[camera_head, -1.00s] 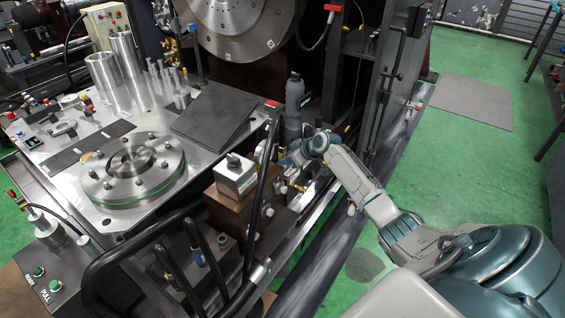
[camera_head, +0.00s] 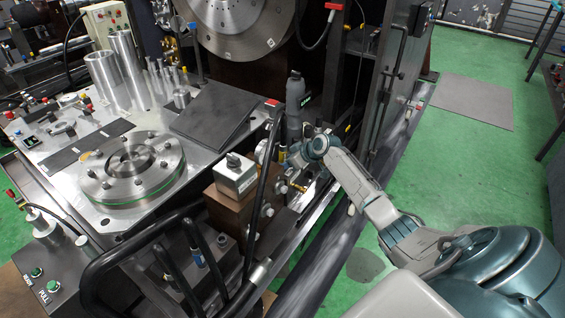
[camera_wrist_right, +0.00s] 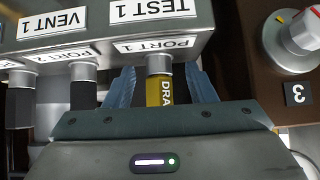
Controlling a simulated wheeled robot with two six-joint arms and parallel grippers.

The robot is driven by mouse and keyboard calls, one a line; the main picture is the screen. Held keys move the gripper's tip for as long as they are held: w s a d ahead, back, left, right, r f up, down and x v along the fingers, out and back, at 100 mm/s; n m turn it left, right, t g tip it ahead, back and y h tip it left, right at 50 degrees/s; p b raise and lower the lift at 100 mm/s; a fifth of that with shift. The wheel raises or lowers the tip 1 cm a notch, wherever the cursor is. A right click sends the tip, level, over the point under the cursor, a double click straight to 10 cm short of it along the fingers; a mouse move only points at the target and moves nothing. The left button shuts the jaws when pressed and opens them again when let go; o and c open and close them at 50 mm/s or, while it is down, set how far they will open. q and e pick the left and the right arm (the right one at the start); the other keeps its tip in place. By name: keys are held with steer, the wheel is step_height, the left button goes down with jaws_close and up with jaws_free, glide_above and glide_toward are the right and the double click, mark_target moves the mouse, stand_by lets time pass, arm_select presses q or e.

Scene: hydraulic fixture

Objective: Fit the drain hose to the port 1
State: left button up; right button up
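The drain hose (camera_wrist_right: 160,92), a yellow sleeve lettered "DRA", shows in the right wrist view. Its end meets a silver collar (camera_wrist_right: 159,65) under the block's PORT 1 label (camera_wrist_right: 155,46). It looks in line with the port; how deeply it is seated cannot be told. My right gripper (camera_wrist_right: 163,82) has one blue finger on each side of the yellow sleeve, with a visible gap at both sides, so it is open around the hose. In the head view my right gripper (camera_head: 297,157) is small and partly hidden by its wrist beside the fixture. My left gripper is not in view.
A black hose (camera_wrist_right: 84,92) hangs from the neighbouring PORT 2. A selector knob (camera_wrist_right: 303,32) is at the wrist view's right. In the head view, a black bent tube (camera_head: 262,190) and a grey-topped box (camera_head: 235,178) stand left of my gripper. Green floor (camera_head: 440,150) is open at right.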

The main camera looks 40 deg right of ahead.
steer(key=shift+s+r, duration=0.1)
steer(key=shift+r, duration=0.3)
steer(key=v, duration=1)
steer(key=shift+s+p, duration=0.15)
steer(key=shift+p, duration=0.15)
steer(key=shift+d, duration=0.1)
